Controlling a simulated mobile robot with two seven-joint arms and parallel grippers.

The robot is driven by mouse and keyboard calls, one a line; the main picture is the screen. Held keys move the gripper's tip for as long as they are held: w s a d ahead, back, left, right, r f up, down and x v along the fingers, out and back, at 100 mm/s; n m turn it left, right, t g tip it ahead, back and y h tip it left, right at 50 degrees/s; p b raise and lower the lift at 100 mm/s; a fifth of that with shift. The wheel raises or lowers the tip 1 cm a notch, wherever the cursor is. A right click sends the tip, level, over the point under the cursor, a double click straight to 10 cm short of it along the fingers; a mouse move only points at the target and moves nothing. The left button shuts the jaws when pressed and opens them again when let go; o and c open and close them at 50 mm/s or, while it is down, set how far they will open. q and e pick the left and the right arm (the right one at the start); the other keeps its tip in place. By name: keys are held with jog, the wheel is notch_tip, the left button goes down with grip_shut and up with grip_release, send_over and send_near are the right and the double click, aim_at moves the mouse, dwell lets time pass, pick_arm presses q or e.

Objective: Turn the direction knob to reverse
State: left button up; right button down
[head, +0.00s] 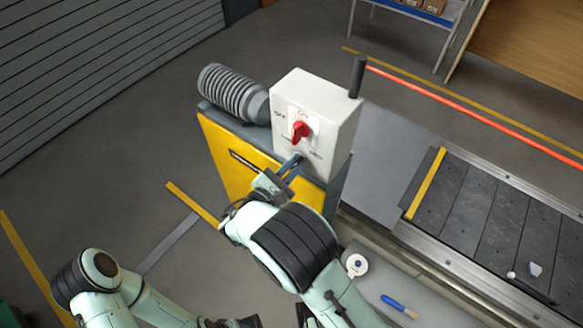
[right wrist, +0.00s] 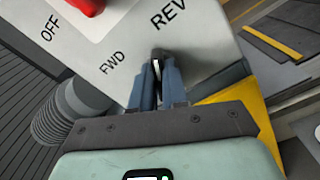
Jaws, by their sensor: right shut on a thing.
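The white control box (head: 312,108) stands on the yellow-fronted drive housing (head: 233,172). In the right wrist view its face shows the words OFF, FWD and REV. My right gripper (head: 291,166) is at the lower part of that face. In the right wrist view the right gripper (right wrist: 157,72) is shut on the small dark direction knob (right wrist: 157,68), just below and between FWD and REV. The fingers hide most of the knob, so I cannot tell its exact setting. My left arm shows at the lower left of the head view; its fingers are out of sight.
A red main switch (head: 300,131) sits above the direction knob. A ribbed grey motor (head: 232,92) is left of the box and a dark post (head: 358,76) at its right corner. The slat conveyor (head: 480,208) runs right. A tape roll (head: 357,264) and blue brush (head: 398,305) lie on the ledge.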

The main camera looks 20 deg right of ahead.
jog(key=shift+m+b, duration=0.45)
jog(key=shift+m, duration=0.75)
jog(key=c, duration=1.1)
grip_release()
jog(key=shift+c, duration=0.2)
jog(key=v, duration=1.3)
jog(key=shift+s, duration=0.15)
